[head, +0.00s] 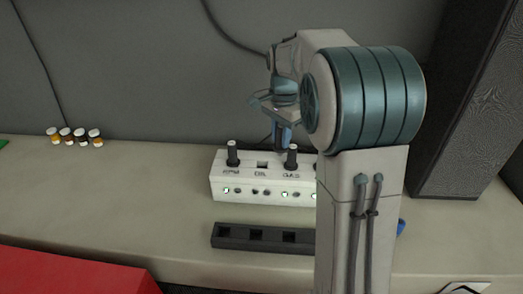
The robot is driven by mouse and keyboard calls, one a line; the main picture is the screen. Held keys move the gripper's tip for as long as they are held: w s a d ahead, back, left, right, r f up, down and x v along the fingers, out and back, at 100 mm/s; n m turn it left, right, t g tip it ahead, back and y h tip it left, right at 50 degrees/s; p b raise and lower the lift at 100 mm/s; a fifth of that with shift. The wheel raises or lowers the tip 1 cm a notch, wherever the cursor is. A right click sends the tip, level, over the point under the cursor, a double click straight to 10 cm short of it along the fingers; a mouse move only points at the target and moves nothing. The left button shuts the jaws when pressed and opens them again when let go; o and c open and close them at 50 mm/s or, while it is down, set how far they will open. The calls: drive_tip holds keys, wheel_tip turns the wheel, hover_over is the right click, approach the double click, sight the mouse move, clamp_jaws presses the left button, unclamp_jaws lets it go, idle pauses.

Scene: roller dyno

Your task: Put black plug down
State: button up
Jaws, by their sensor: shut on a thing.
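A white box (262,188) with labels, small lights and dark knobs or buttons on its front stands on the counter. One black plug (232,154) stands upright on its top at the left, beside an empty square hole. My gripper (284,146) points down over the middle of the box and is shut on another black plug (291,156), which is upright at the box's top. I cannot tell whether this plug is fully seated in the box. My arm hides the right part of the box.
A black rack (229,237) with square holes lies in front of the box, its right end hidden by my arm. Several small jars (80,137) stand at the back left. A dark speaker-like cabinet (462,120) stands at right.

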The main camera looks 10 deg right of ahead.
sight(262, 153)
drive_tip(key=shift+w+a+f+p, duration=0.3)
drive_tip(key=shift+w+a+f, duration=0.35)
drive_tip(key=shift+f, duration=0.6)
drive_tip(key=shift+w+a+f+p, duration=0.4)
drive_tip(key=shift+a+f, duration=0.4)
drive_tip(key=shift+f, duration=0.4)
drive_tip(key=shift+w+a+f+p, duration=0.2)
drive_tip(key=shift+w+a+f, duration=0.5)
drive_tip(key=shift+f, duration=0.55)
drive_tip(key=shift+s, duration=0.1)
drive_tip(key=shift+f, duration=0.35)
drive_tip(key=o, duration=0.8)
drive_tip(key=shift+o, duration=0.2)
